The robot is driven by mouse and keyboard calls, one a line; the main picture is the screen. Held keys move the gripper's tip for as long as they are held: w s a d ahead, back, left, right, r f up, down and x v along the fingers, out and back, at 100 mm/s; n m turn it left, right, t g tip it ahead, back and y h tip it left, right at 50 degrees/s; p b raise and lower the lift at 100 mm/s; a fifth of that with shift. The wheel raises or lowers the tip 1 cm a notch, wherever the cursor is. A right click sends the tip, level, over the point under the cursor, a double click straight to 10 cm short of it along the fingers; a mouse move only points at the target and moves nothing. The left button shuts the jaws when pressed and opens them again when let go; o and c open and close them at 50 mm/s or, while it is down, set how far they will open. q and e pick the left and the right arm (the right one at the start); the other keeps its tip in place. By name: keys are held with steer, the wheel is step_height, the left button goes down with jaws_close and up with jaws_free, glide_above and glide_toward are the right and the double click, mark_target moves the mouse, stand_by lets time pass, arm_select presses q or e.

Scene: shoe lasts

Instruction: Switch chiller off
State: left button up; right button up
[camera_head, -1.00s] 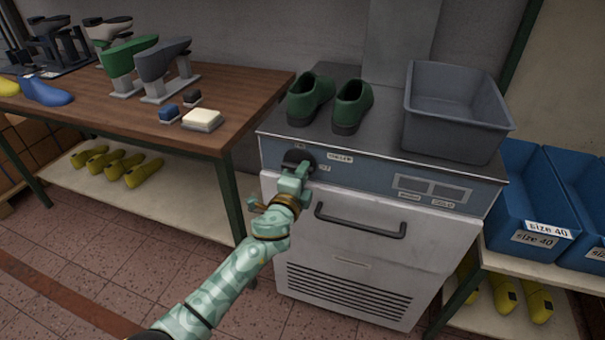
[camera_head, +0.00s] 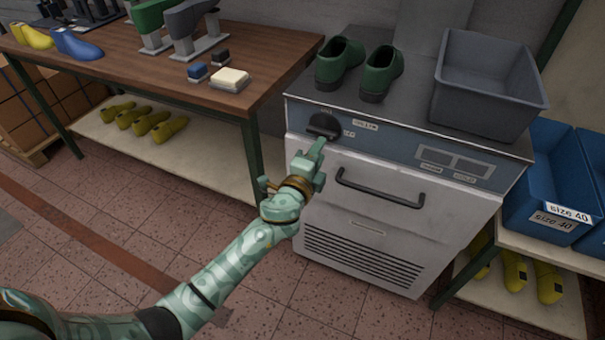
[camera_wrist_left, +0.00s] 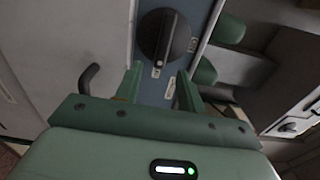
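The chiller (camera_head: 385,205) is a white cabinet with a blue-grey control band and a vented front. Its round black knob (camera_head: 324,124) is at the band's left end, with a small OFF label (camera_head: 348,134) at its right. In the left wrist view the knob (camera_wrist_left: 165,36) shows a raised bar whose pale-marked end points down the picture, towards a small label (camera_wrist_left: 170,87). My left gripper (camera_head: 312,157) is just below and in front of the knob, apart from it. In the wrist view my left gripper (camera_wrist_left: 159,84) has its fingers apart with nothing between them. My right gripper is out of view.
Green shoes (camera_head: 362,68) and a grey bin (camera_head: 489,108) stand on the chiller top. A black handle (camera_head: 380,195) crosses its front. A wooden table (camera_head: 130,68) with shoe lasts is at left, blue size 40 crates (camera_head: 536,210) at right. The floor in front is clear.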

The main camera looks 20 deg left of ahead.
arm_select(q)
steer(key=s, duration=1)
steer(key=shift+s+a+p, duration=0.15)
steer(key=shift+p, duration=0.25)
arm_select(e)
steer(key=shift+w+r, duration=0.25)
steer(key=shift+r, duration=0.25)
